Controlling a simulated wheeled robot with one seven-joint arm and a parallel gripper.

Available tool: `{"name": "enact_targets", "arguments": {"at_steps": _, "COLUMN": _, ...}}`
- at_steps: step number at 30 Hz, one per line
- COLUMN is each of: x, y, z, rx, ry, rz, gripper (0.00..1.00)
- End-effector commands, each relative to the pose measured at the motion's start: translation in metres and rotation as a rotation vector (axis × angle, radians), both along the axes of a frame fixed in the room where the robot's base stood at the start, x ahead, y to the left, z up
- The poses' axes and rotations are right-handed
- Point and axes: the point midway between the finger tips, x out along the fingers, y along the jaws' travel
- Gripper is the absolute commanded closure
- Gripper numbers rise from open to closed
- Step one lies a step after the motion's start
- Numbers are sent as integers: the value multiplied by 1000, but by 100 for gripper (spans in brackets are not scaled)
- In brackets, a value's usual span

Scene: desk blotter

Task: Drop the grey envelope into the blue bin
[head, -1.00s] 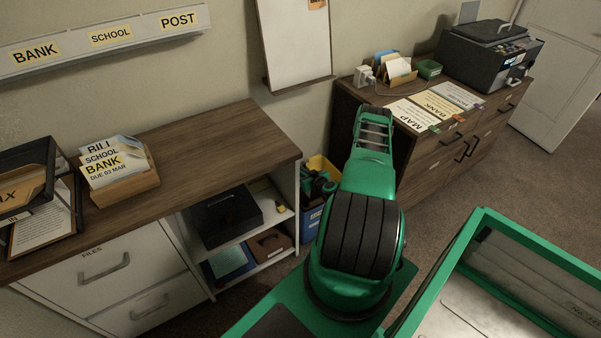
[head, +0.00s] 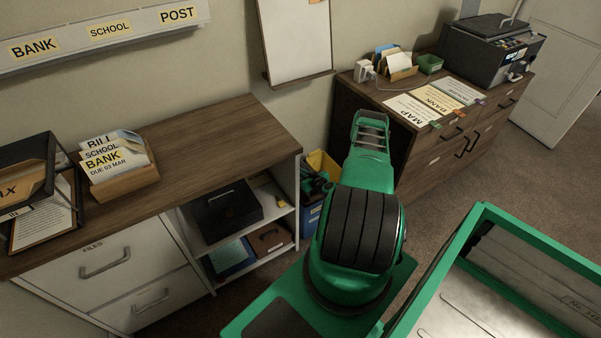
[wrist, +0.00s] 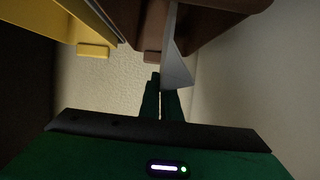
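The blue bin (head: 311,218) stands on the floor between the shelf unit and the drawer cabinet, partly hidden by my arm. My gripper (head: 318,183) is small and dark at the top of this bin in the head view. In the wrist view, its two dark green fingers (wrist: 162,95) are close together. A thin pale grey piece, seemingly the grey envelope (wrist: 179,68), stands nearly edge-on at the fingertips and appears pinched between them. I cannot make out the envelope in the head view, and the blue bin does not show clearly in the wrist view.
A yellow bin (head: 325,163) stands behind the blue one; its yellow edge (wrist: 85,22) shows in the wrist view beside a brown container (wrist: 222,20). The shelf unit (head: 298,195) is close on the left, the drawer cabinet (head: 430,165) on the right.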

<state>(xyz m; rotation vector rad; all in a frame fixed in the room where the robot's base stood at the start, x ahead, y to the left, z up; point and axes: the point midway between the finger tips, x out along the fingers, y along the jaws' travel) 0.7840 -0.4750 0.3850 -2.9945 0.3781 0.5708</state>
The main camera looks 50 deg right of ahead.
Motion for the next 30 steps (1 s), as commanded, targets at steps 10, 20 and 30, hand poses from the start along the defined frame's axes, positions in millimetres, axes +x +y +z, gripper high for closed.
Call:
{"name": "enact_targets", "arguments": {"at_steps": 10, "x": 0, "y": 0, "z": -8, "rx": -1, "ry": 0, "rz": 0, "gripper": 100}}
{"name": "enact_targets", "arguments": {"at_steps": 20, "x": 0, "y": 0, "z": -8, "rx": -1, "ry": -1, "rz": 0, "gripper": 75}}
{"name": "enact_targets", "arguments": {"at_steps": 30, "x": -2, "y": 0, "z": -7, "rx": 0, "ry": -1, "rz": 0, "gripper": 75}}
